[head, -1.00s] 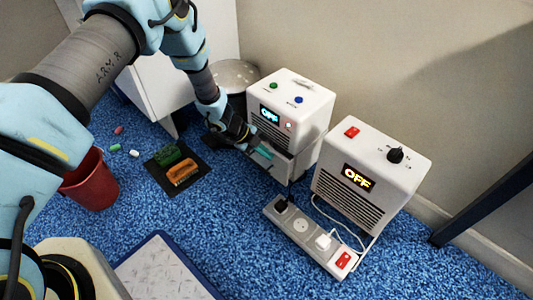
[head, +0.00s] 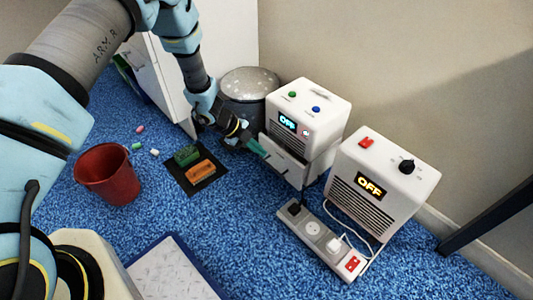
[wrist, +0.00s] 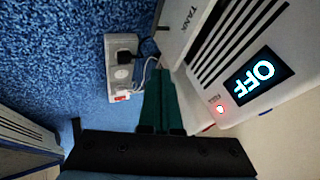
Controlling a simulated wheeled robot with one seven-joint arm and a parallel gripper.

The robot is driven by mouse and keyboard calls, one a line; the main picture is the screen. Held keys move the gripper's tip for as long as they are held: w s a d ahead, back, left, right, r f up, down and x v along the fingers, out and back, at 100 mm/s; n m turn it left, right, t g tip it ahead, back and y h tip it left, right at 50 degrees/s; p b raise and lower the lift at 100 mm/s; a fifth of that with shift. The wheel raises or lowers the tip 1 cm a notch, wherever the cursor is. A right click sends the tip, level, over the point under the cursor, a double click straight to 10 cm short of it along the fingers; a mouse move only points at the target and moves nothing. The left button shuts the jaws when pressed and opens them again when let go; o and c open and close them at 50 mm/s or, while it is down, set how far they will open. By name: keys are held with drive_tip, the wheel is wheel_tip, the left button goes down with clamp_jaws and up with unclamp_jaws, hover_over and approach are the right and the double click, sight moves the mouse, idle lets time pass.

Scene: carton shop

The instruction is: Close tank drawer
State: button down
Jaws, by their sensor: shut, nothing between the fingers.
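The white box unit with a lit blue OFF display (head: 318,112) stands on the carpet by the wall. Its tank drawer (head: 284,162) is the white front below the grille and seems to stand out a little from the body. In the wrist view the drawer front (wrist: 183,28) bears the word TANK, beside the grille and the OFF display. My gripper (head: 261,151) is at the drawer's upper left, its teal fingers together and empty. The fingers (wrist: 160,95) point along the drawer front in the wrist view; I cannot tell whether they touch it.
A second white unit with an orange OFF display (head: 371,186) stands to the right, with a power strip (head: 313,229) and cables in front. A grey round container (head: 250,83) stands behind my gripper. A black mat (head: 198,183) and red bucket (head: 109,178) lie left.

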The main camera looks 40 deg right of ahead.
drive_tip(key=n, duration=0.2)
drive_tip(key=m+t+h+b, duration=0.4)
drive_tip(key=m+b, duration=0.6)
drive_tip(key=m, duration=1.2)
approach(292, 164)
drive_tip(key=shift+n+t, duration=0.3)
drive_tip(key=shift+n, duration=0.1)
drive_tip(key=b+x, duration=0.1)
drive_tip(key=b, duration=0.1)
drive_tip(key=b+x, duration=0.4)
drive_tip(key=shift+s+a+f+b, duration=0.25)
drive_tip(key=shift+a+f+b, duration=0.1)
drive_tip(key=shift+f, duration=0.1)
drive_tip(key=shift+d+r, duration=0.2)
drive_tip(key=shift+d, duration=0.4)
